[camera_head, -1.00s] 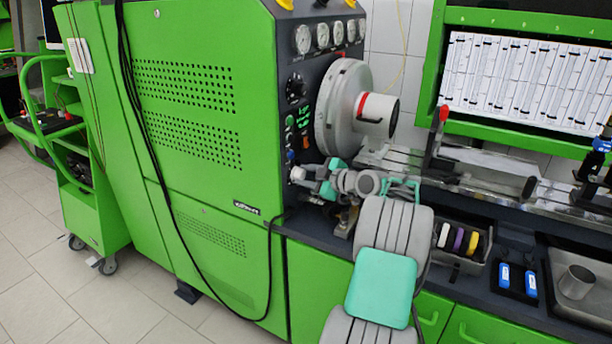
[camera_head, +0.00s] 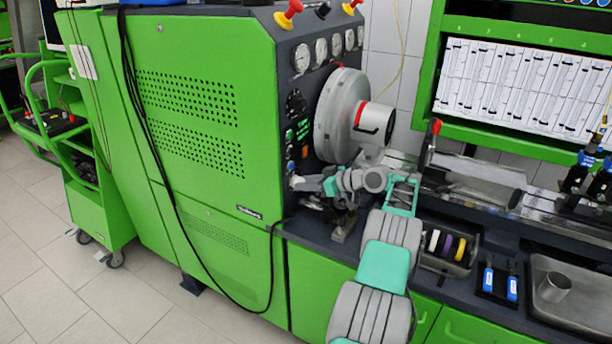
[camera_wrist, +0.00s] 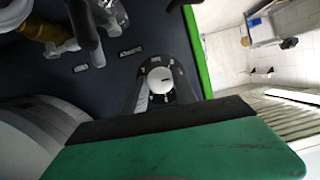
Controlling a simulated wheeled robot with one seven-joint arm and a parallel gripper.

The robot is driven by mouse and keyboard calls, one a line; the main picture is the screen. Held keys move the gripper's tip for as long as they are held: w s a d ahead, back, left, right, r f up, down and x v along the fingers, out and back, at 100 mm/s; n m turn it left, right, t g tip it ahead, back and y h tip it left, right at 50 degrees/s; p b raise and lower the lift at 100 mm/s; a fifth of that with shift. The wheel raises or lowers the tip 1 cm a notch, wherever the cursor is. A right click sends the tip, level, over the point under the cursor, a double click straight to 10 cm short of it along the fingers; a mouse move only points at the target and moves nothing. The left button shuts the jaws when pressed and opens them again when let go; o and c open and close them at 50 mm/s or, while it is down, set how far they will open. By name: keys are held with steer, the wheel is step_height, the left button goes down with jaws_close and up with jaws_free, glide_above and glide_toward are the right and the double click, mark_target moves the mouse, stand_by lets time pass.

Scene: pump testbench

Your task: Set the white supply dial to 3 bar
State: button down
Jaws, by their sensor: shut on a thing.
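The white supply dial (camera_wrist: 160,80) is a small round white knob with a short dark mark on its face, seen in the wrist view. My gripper (camera_wrist: 161,88) has a finger on either side of it and is shut on it. In the head view my gripper (camera_head: 303,184) reaches to the lower edge of the dark control panel (camera_head: 312,112). The dial is mostly hidden there by the gripper.
Round gauges (camera_head: 321,50) sit high on the panel. A big grey drum (camera_head: 341,115) stands out just above my arm. Several coloured rings (camera_head: 447,244), blue items (camera_head: 500,282) and a metal cup (camera_head: 555,287) lie on the bench at right.

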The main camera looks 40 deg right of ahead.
steer(key=shift+m+y+p, duration=0.3)
steer(key=shift+m+p, duration=0.2)
steer(key=shift+p, duration=0.2)
steer(key=c, duration=1)
jaws_free()
steer(key=shift+o, duration=0.2)
